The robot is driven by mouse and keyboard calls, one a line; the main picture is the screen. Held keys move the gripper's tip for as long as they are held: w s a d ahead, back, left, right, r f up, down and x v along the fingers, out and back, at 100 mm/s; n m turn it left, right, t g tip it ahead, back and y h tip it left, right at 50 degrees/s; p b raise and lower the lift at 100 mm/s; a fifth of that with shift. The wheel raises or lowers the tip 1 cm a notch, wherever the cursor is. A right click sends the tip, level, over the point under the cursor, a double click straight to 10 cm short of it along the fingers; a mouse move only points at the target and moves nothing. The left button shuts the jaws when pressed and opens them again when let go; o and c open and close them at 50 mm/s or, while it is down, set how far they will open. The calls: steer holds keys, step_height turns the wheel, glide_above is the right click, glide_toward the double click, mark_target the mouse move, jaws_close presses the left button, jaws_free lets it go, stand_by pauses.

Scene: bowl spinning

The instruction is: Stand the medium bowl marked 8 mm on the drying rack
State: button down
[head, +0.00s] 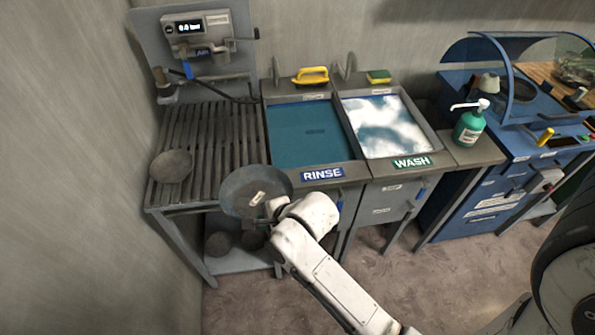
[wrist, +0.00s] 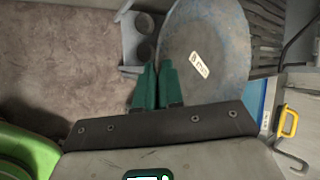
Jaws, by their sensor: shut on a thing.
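The medium bowl (head: 243,184) is a worn grey-blue disc-like bowl with a white label, which reads 8 mm in the wrist view (wrist: 207,40). My gripper (head: 276,207) is shut on the bowl's edge. Its green fingers (wrist: 158,84) meet the rim in the wrist view, where the exact grip is partly hidden. The bowl is held tilted at the front right corner of the slatted drying rack (head: 222,130). I cannot tell whether it touches the rack. The rack's slats also show behind the bowl in the wrist view (wrist: 265,28).
Another dark bowl (head: 171,166) lies on the rack's left front. Round dark items (head: 219,243) sit on the shelf below. The rinse basin (head: 305,132) and foamy wash basin (head: 382,125) are to the right. A wall borders the rack's left. Most middle slats are clear.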

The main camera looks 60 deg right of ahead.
steer(key=w+a+f, duration=0.2)
steer(key=a+f, duration=0.2)
steer(key=a, duration=0.6)
steer(key=shift+w+a+n+y, duration=0.15)
steer(key=shift+a+n+y, duration=0.15)
steer(key=shift+a+n, duration=0.1)
steer(key=shift+w, duration=0.1)
